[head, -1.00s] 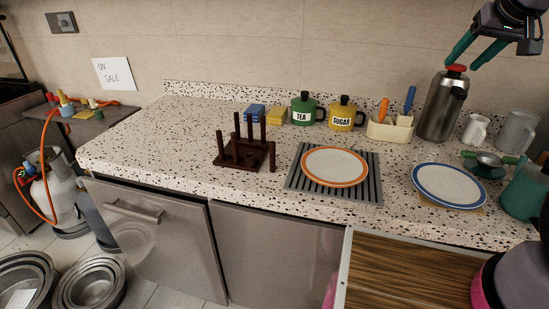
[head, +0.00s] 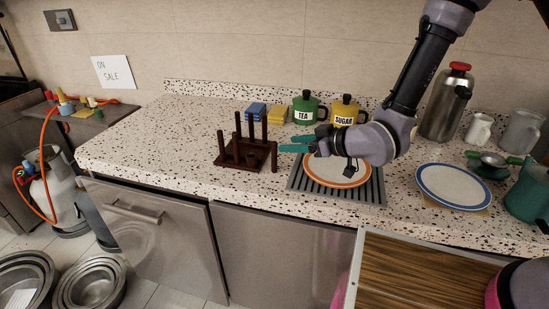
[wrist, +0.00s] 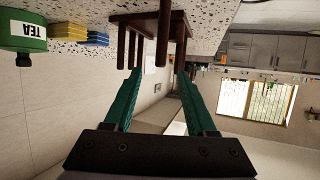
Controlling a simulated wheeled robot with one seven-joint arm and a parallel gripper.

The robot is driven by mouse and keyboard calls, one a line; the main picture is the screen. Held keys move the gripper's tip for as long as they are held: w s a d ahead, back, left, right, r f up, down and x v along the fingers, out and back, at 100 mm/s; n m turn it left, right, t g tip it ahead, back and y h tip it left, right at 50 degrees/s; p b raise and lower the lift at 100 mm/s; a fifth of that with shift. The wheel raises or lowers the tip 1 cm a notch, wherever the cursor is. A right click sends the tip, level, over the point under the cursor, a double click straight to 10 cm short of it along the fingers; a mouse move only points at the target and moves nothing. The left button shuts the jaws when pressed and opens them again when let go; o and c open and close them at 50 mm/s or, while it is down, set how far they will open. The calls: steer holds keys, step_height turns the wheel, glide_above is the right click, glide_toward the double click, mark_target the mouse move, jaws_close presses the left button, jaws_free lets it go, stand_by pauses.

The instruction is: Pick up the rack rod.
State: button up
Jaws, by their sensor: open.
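A dark brown wooden rack (head: 240,163) with several upright rods stands on the speckled counter. One rod (head: 273,157) rises at its right front corner, closest to my gripper. My gripper (head: 293,144) is open and empty, its teal fingers pointing left, just right of the rack and above the counter. In the wrist view the picture is upside down. The rack's base (wrist: 145,17) is at the top, and its rods hang down around the tips of my open gripper (wrist: 154,70). I cannot tell which single rod is the task's, nor whether a finger touches one.
A plate with an orange rim (head: 338,182) on a grey ribbed mat (head: 372,195) lies under my wrist. The green TEA pot (head: 305,108), yellow SUGAR pot (head: 347,109) and sponges (head: 256,111) stand behind. The counter left of the rack is clear.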

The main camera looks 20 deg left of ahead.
mark_target(274, 157)
steer(key=x, duration=1)
steer(key=shift+a+f, duration=0.15)
steer(key=shift+a, duration=0.05)
steer(key=shift+c, duration=0.3)
jaws_close()
